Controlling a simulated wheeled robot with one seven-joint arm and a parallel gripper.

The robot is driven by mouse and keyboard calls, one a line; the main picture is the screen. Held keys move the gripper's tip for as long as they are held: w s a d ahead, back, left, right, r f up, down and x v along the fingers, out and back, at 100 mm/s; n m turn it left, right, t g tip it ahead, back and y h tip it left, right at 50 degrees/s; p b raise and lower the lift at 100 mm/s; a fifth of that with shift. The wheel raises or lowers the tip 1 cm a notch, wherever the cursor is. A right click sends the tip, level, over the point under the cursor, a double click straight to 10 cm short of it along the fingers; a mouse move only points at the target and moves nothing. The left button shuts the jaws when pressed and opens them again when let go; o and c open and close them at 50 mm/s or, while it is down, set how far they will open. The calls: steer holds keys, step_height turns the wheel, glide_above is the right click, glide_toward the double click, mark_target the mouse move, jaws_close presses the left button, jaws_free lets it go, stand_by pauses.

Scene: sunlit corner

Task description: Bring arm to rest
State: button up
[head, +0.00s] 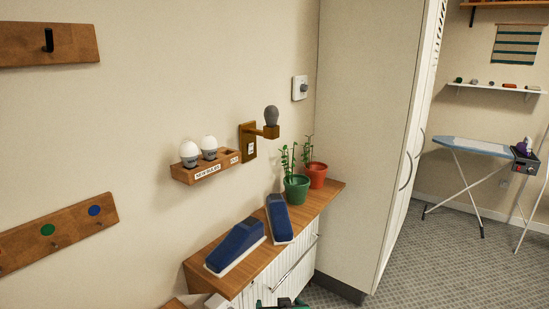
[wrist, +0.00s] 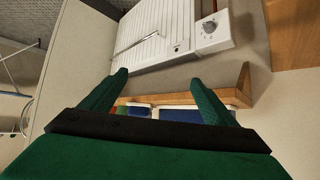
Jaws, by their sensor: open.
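My gripper shows in the wrist view (wrist: 160,77) with its two green fingers spread apart and nothing between them. A green part of my arm or gripper just enters the bottom edge of the head view. In the wrist view the fingers reach across the wooden top edge (wrist: 178,98) of the low white cabinet (wrist: 165,35). Parts of blue objects show between and behind the fingers, partly hidden by them. I cannot tell whether the fingers touch anything.
In the head view, two blue wedge-shaped objects (head: 235,246) and two potted plants (head: 296,187) stand on the wooden cabinet top (head: 318,205). Above are a bulb rack (head: 184,177) and a wall lamp (head: 270,118). A tall cabinet (head: 368,130) stands right, with an ironing board (head: 475,146) beyond it.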

steer(key=s+a+f+m+t+h, duration=0.1)
steer(key=s+f, duration=0.7)
steer(key=s, duration=0.3)
steer(key=s+f+t, duration=0.1)
steer(key=s+f, duration=0.6)
steer(key=s, duration=0.4)
steer(key=s+r+t, duration=0.1)
steer(key=s+r, duration=0.3)
steer(key=s, duration=0.8)
steer(key=s+r+t, duration=0.2)
steer(key=s+r, duration=0.3)
steer(key=s, duration=0.8)
steer(key=shift+a, duration=0.2)
